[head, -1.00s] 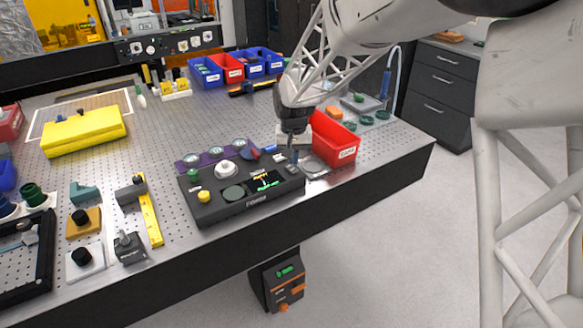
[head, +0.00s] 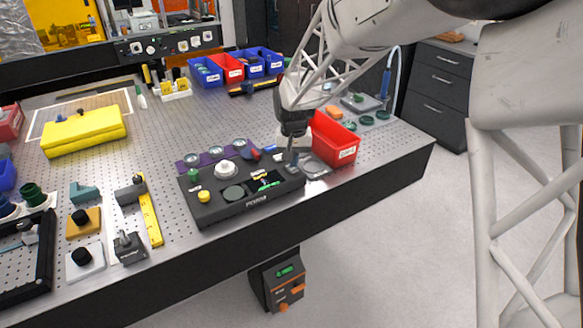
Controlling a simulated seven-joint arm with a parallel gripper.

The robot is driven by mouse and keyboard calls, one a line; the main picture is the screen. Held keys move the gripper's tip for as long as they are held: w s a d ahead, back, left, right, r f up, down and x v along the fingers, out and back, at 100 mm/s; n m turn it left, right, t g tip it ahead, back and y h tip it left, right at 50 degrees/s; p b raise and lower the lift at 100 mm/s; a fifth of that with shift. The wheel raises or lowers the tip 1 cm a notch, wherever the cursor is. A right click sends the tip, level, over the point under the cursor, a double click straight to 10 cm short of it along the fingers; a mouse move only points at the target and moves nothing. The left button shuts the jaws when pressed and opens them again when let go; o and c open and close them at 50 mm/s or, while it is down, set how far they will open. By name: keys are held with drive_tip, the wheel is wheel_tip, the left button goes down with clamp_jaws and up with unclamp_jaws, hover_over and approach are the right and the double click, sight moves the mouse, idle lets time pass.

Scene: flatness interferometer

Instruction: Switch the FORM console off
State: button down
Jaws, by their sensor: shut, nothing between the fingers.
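The dark FORM console (head: 225,209) lies near the front edge of the perforated table. On its top are a green knob (head: 193,176), a yellow button (head: 204,196), a white round knob (head: 228,168), a dark green disc (head: 233,193) and a small lit screen (head: 264,182). My gripper (head: 291,163) points down at the console's right end, with its tips at or just above a small grey part there. It is shut and empty. I cannot tell whether the tips touch that part.
A red bin (head: 335,142) stands close to the right of my gripper. A purple strip with lenses (head: 207,157) lies behind the console. Blue and red bins (head: 207,72) stand at the back. A yellow ruler (head: 151,217) and small mounts (head: 129,247) are at the left.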

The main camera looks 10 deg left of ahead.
drive_tip(key=shift+f, duration=0.85)
idle(0.8)
drive_tip(key=shift+r, duration=3.5)
